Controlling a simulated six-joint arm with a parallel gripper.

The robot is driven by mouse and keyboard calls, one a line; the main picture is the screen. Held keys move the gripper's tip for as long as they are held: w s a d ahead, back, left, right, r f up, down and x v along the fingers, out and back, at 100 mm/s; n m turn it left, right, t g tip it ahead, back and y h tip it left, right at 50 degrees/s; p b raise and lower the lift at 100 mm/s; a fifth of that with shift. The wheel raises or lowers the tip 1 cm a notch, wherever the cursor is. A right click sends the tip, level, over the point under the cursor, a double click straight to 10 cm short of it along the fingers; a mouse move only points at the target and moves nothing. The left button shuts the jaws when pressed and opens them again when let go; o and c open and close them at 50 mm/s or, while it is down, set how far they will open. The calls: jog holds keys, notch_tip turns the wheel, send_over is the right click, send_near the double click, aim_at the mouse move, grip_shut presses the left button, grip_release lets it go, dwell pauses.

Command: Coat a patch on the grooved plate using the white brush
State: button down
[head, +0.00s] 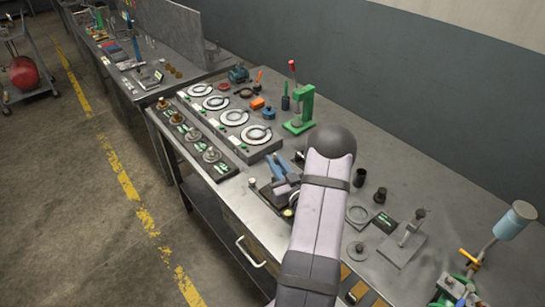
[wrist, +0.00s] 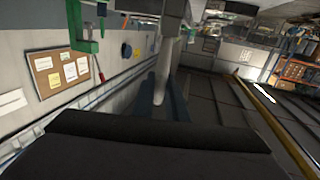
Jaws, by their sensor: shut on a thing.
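My gripper (head: 279,168) is over the middle of the workbench, partly behind my own forearm in the head view. In the wrist view its blue fingers (wrist: 163,98) are shut on a pale, whitish rod (wrist: 169,78), which looks like the handle of the white brush. The brush's bristles cannot be made out in either view. I cannot pick out the grooved plate for certain. A dark flat piece (head: 266,196) lies below the gripper, mostly covered by the arm, and I cannot tell whether it has grooves.
A row of round dials (head: 233,117) and a dark strip with knobs (head: 193,138) stand left of the gripper. A green press (head: 303,112) stands behind it. The bench's back right is clear.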

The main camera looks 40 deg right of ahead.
jog(key=shift+s+p, duration=0.6)
jog(key=shift+s, duration=4.05)
jog(key=shift+w+a+b, duration=0.85)
jog(key=shift+w+a, duration=0.7)
jog(key=shift+w, duration=4.4)
jog(key=shift+s, duration=5.9)
notch_tip(320, 180, up, 8)
jog(key=p, duration=0.5)
jog(key=shift+w, duration=0.1)
jog(key=shift+d+b, duration=1.55)
jog(key=shift+d, duration=0.75)
